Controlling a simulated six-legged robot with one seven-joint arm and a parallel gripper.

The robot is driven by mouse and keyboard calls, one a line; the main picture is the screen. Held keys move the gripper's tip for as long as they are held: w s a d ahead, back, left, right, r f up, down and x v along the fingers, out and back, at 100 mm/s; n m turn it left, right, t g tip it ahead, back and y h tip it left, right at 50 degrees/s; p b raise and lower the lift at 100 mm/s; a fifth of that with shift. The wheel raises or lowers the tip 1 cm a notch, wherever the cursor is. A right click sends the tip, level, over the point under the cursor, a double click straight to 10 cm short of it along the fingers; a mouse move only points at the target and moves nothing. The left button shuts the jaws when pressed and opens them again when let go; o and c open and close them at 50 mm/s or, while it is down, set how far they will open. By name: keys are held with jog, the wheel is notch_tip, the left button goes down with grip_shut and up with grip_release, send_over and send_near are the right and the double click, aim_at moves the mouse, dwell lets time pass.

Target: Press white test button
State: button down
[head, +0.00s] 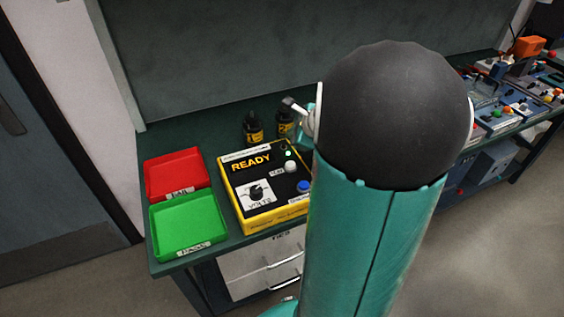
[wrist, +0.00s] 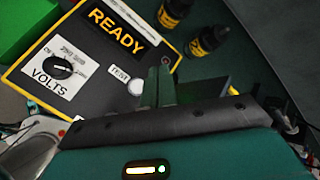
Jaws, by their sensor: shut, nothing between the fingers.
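The yellow and black tester box (head: 243,209) stands on the dark green bench, with a lit READY sign and a VOLTS dial (head: 257,194). Its white test button (head: 291,167) is on the top face, right of the sign. In the wrist view the white button (wrist: 135,87) sits beside the TEST label, just left of my gripper (wrist: 160,76). My gripper is shut and empty, its fingers close together. I cannot tell its height above the box or whether it touches it. In the head view my arm hides most of the gripper.
A blue button (head: 304,187) is lower on the box. A red tray (head: 176,173) and a green tray (head: 188,226) lie to the left. Two dark bottles with yellow labels (head: 253,130) stand behind the box. Other equipment (head: 515,95) is on the bench at far right.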

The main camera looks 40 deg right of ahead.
aim_at(293, 166)
jog(key=shift+s+d+f, duration=0.1)
jog(key=shift+f, duration=2.1)
jog(key=shift+s+f, duration=0.1)
jog(key=shift+f, duration=2.05)
jog(key=shift+f, duration=0.15)
jog(key=shift+f, duration=0.3)
jog(key=shift+f, duration=0.6)
jog(key=shift+r, duration=1.05)
jog(key=shift+r, duration=0.1)
